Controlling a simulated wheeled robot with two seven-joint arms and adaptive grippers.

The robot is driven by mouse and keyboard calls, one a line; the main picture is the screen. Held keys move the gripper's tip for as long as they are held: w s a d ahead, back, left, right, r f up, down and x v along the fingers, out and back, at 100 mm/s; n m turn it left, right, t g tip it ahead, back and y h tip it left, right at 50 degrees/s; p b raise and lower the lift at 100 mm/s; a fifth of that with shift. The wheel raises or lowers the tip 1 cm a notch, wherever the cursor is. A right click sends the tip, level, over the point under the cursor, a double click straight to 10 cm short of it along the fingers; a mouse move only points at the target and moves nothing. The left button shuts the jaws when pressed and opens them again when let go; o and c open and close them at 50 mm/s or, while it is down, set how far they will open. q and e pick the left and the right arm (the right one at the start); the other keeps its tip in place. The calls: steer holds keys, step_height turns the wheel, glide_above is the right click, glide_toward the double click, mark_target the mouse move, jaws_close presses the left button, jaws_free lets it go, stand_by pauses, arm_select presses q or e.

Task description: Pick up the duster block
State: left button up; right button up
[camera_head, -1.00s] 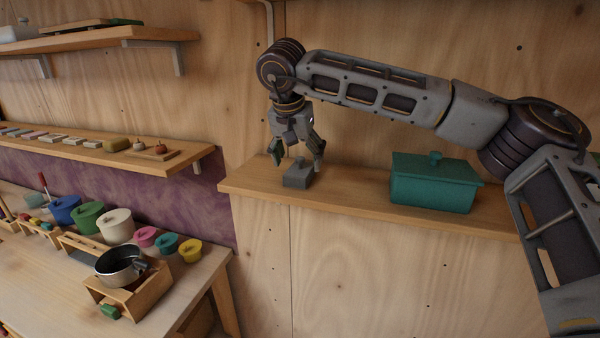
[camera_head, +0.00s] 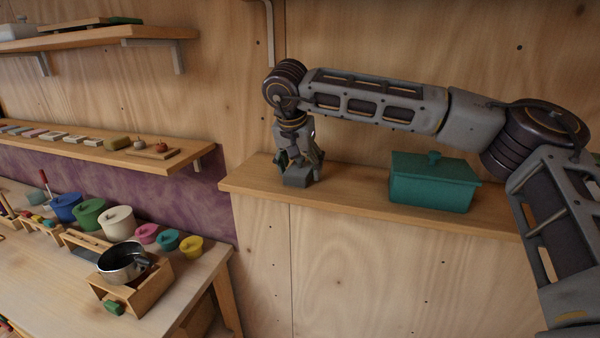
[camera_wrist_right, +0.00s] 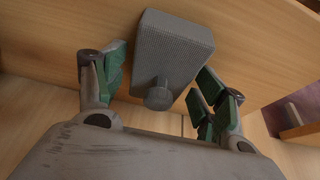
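The duster block (camera_head: 297,179) is a small grey block on the wooden shelf at the middle of the head view. In the right wrist view the duster block (camera_wrist_right: 178,45) shows a ribbed face and a round knob towards my gripper. My right gripper (camera_head: 298,172) points down over the block. In the right wrist view its green-padded fingers (camera_wrist_right: 160,80) are spread on either side of the block, with gaps visible, more clearly on the left. The gripper is open. My left gripper is not in any view.
A teal lidded box (camera_head: 433,184) stands on the same shelf (camera_head: 345,190), right of the block. A lower table (camera_head: 60,270) at left holds colourful lidded pots and a wooden box with a metal pot (camera_head: 122,262). Wall shelves (camera_head: 150,160) hold small items at left.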

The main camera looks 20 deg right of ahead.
steer(key=c, duration=0.9)
steer(key=shift+o, duration=0.2)
steer(key=shift+r, duration=0.1)
step_height(320, 180, up, 8)
steer(key=shift+f+b, duration=0.15)
steer(key=shift+b, duration=0.5)
steer(key=shift+r, duration=1.05)
